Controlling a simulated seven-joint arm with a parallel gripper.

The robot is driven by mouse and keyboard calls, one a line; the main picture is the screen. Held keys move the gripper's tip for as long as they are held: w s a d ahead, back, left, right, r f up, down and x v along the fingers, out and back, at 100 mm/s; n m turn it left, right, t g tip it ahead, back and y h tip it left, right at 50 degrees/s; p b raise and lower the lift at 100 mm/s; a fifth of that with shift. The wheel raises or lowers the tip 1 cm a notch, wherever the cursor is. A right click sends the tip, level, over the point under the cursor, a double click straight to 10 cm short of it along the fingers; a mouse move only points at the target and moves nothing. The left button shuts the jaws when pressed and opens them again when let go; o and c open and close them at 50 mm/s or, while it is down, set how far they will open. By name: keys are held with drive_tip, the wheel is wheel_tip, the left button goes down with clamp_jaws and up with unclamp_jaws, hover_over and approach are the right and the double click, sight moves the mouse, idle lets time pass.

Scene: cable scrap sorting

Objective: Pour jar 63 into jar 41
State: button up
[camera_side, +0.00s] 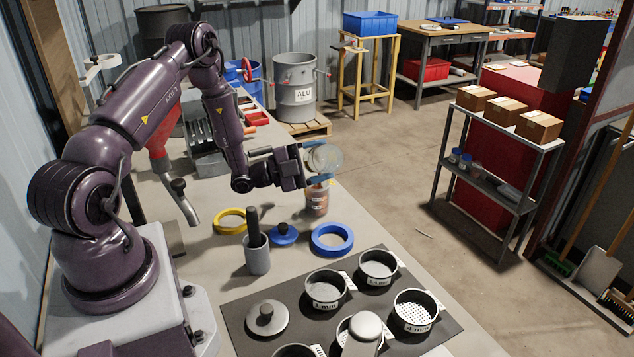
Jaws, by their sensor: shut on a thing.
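My gripper (312,163) has its blue-tipped fingers shut on a clear jar (326,158) and holds it above the bench, tipped well over. The held jar looks mostly clear; I cannot tell what is left inside. A second jar (317,201) with orange-brown, copper-coloured contents stands upright on the bench directly below the held one. The gripper's lower finger and the held jar partly cover its mouth. The numbers on both jars are too small to read, so I cannot tell 63 from 41 by label.
Near the standing jar are a blue ring (332,239), a blue lid with a knob (284,235), a yellow ring (230,221) and a grey cup with a dark-handled tool (257,255). Several sieves, one here (415,310), sit on a dark mat (385,334) in front.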

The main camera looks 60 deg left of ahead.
drive_tip(key=shift+a+r+n+t+y, duration=0.15)
drive_tip(key=shift+a+n+t+y, duration=0.3)
drive_tip(key=shift+n, duration=0.85)
idle(1.0)
